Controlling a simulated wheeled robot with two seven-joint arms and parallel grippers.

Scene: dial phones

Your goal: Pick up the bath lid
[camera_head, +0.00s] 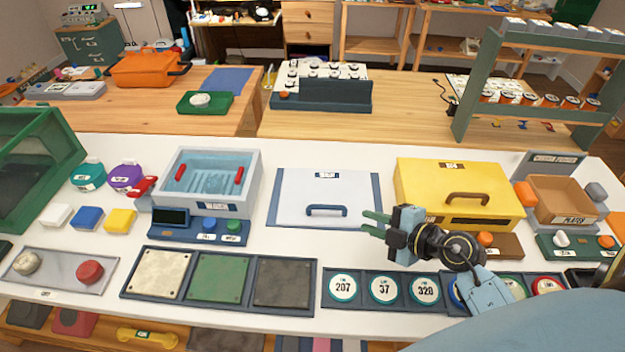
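The bath lid appears to be the flat white panel (290,190) with blue side edges, lying on the white table in the middle. It has a blue bar handle (327,210) near its front and a small label at its back. The bath (254,180) is the open pale box with blue water and red grips, left of the lid. My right gripper (370,222) has two green fingers pointing left, spread apart with nothing between them. It is at the lid's right front edge, to the right of the handle and apart from it. My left gripper is not in view.
A yellow box (430,178) with a brown handle stands right of the lid. Dark-framed tiles (218,276) and a row of numbered round dials (383,288) lie in front. A blue control panel (200,231) sits before the bath. Bare white table surrounds the lid's front.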

